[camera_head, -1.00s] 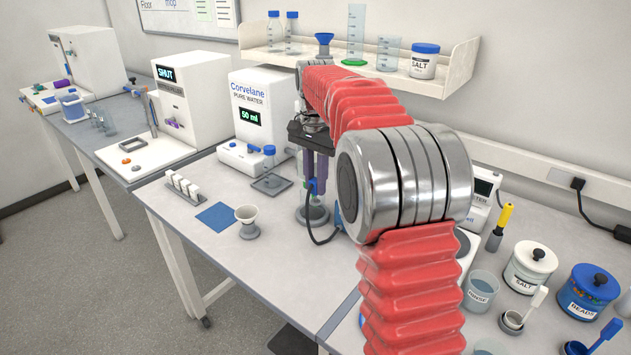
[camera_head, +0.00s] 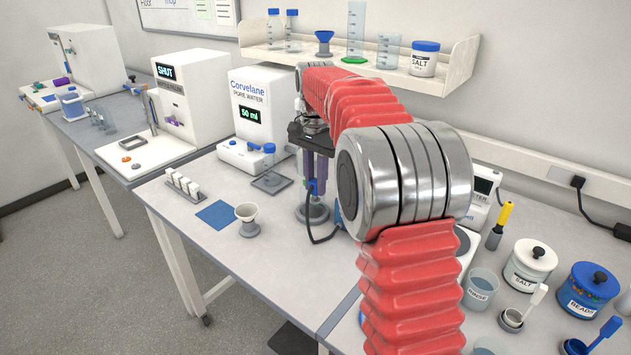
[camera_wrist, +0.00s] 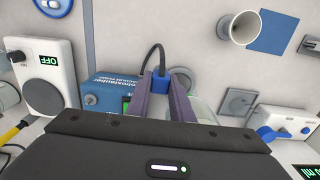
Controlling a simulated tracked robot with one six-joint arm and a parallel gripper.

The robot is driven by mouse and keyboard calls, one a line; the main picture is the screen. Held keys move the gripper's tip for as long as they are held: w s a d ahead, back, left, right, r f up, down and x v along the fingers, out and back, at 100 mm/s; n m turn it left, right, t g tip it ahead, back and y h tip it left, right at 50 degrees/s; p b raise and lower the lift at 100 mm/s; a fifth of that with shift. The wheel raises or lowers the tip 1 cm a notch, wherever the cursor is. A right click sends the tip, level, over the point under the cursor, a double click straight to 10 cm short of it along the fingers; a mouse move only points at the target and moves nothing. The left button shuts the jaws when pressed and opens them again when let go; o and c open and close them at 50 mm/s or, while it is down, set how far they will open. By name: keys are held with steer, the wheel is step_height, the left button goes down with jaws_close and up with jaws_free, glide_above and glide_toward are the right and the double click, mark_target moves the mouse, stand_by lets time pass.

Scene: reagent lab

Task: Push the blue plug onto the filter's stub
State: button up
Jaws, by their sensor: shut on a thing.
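My gripper (camera_head: 317,184) reaches down in front of the white water dispenser's right side. In the wrist view its purple fingers (camera_wrist: 162,93) are shut on the blue plug (camera_wrist: 160,85), with a black hose curving from it. A little of the plug (camera_head: 313,187) also shows between the fingers in the head view. Below the fingers stands a clear vessel on a round grey base (camera_head: 317,214), probably the filter. Part of clear glass (camera_wrist: 206,108) shows right of the fingers in the wrist view. The stub cannot be made out, nor whether the plug touches it.
A blue pump box (camera_wrist: 108,92) stands left of the fingers in the wrist view. A white funnel on a grey foot (camera_head: 247,219) and a blue mat (camera_head: 216,214) lie left of my gripper. The water dispenser (camera_head: 262,115) stands behind.

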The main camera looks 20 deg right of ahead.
steer(key=shift+f, duration=1)
stand_by(0.9)
steer(key=o, duration=1)
steer(key=shift+r, duration=0.1)
step_height(320, 180, up, 14)
steer(key=shift+f, duration=0.25)
stand_by(0.8)
